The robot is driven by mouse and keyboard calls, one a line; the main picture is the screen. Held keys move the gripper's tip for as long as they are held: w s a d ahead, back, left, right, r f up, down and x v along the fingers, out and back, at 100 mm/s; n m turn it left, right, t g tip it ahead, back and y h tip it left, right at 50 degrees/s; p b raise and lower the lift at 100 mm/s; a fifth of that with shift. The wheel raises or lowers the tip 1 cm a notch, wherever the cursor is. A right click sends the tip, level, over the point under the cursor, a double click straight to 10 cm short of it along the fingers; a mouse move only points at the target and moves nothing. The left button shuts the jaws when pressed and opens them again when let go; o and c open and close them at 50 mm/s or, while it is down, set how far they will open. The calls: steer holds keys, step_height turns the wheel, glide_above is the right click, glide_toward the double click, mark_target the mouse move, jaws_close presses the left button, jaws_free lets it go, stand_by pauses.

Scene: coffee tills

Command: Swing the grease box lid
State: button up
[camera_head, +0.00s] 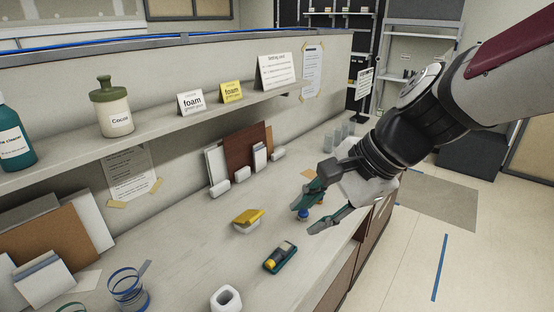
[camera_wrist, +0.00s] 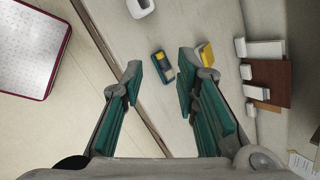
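The grease box is probably the small white box (camera_head: 245,228) with a yellow lid (camera_head: 249,215) on the counter, left of my gripper in the head view. The lid looks slightly tilted over the box; how far it stands open is hard to tell. In the wrist view the yellow lid (camera_wrist: 206,54) shows just beyond and right of the right finger, partly behind it. My gripper (camera_head: 310,215) is open and empty, with teal finger pads, above the counter near its front edge. It is apart from the box. The wrist view shows the fingers (camera_wrist: 160,68) spread wide.
A teal and yellow device (camera_head: 280,257) lies in front of the box, and a white cup-like holder (camera_head: 227,299) stands nearer. Boards and small white blocks (camera_head: 242,173) lean at the wall. A shelf (camera_head: 165,122) with bottles and signs overhangs the counter. Bare counter surrounds the box.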

steer(key=w+a+f+m+y+p, duration=0.1)
steer(key=w+a+f+m, duration=0.1)
steer(key=w+m, duration=0.3)
steer(key=w+a+f+m+y, duration=0.1)
steer(key=w+a+m+y, duration=0.1)
steer(key=w+a+m, duration=0.15)
steer(key=m+t+p, duration=0.2)
steer(key=m+t, duration=0.2)
steer(key=m, duration=1.9)
glide_above(258, 217)
steer(key=s+d, duration=0.4)
steer(key=d, duration=0.1)
step_height(258, 217, down, 18)
steer(key=b+x, duration=0.2)
steer(key=x, duration=0.1)
steer(key=b+x, duration=0.2)
steer(key=x, duration=0.2)
steer(key=shift+f, duration=0.5)
steer(key=shift+w+a+f+b, duration=0.1)
steer(key=shift+b, duration=0.2)
steer(key=shift+c, duration=0.5)
jaws_close()
